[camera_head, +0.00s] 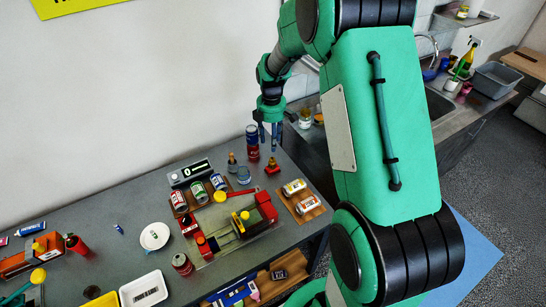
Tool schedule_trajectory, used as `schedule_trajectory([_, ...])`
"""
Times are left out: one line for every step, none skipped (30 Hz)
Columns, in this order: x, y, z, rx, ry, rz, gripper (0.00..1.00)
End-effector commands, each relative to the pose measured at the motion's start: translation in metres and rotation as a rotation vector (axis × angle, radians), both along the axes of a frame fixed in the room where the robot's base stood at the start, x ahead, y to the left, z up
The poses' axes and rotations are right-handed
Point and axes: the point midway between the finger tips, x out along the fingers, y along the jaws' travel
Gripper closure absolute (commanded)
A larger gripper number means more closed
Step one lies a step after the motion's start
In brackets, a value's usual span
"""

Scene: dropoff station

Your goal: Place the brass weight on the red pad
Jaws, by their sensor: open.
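A small brass-coloured piece (272,161), which looks like the brass weight, stands upright at the back right of the grey bench. It appears to rest on a small red patch (272,170), which looks like the red pad; the piece covers most of it. My gripper (268,143) is above and slightly behind this spot, pointing down. Its fingers are apart with nothing visible between them. A clear gap shows between the fingertips and the brass piece.
A tall red and blue can (252,143) stands close left of the gripper. A dark bottle-like piece (232,163) and a blue-grey cup (243,175) are nearby. A white plate (154,236) sits left.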

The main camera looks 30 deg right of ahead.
Motion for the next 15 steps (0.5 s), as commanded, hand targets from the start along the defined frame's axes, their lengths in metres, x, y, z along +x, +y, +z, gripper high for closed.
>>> schedule_trajectory([-0.002,0.004,0.010,-0.002,-0.009,-0.013,0.57])
schedule_trajectory([-0.003,0.006,0.015,-0.003,-0.013,-0.025,0.57])
schedule_trajectory([-0.006,0.010,0.024,-0.005,-0.022,-0.043,0.57])
schedule_trajectory([-0.008,0.014,0.031,-0.006,-0.028,-0.059,0.57])
schedule_trajectory([-0.011,0.017,0.039,-0.007,-0.035,-0.077,0.57])
schedule_trajectory([-0.015,0.022,0.050,-0.008,-0.046,-0.102,0.57])
schedule_trajectory([-0.019,0.026,0.059,-0.009,-0.054,-0.123,0.57])
schedule_trajectory([-0.022,0.030,0.068,-0.009,-0.063,-0.145,0.57])
schedule_trajectory([-0.028,0.037,0.081,-0.009,-0.076,-0.176,0.57])
schedule_trajectory([-0.033,0.042,0.090,-0.009,-0.085,-0.200,0.57])
schedule_trajectory([-0.038,0.047,0.100,-0.008,-0.094,-0.225,0.57])
schedule_trajectory([-0.045,0.053,0.113,-0.007,-0.109,-0.260,0.57])
schedule_trajectory([-0.051,0.057,0.121,-0.005,-0.119,-0.286,0.57])
schedule_trajectory([-0.056,0.063,0.130,-0.003,-0.129,-0.311,0.57])
schedule_trajectory([-0.064,0.069,0.142,0.000,-0.143,-0.344,0.57])
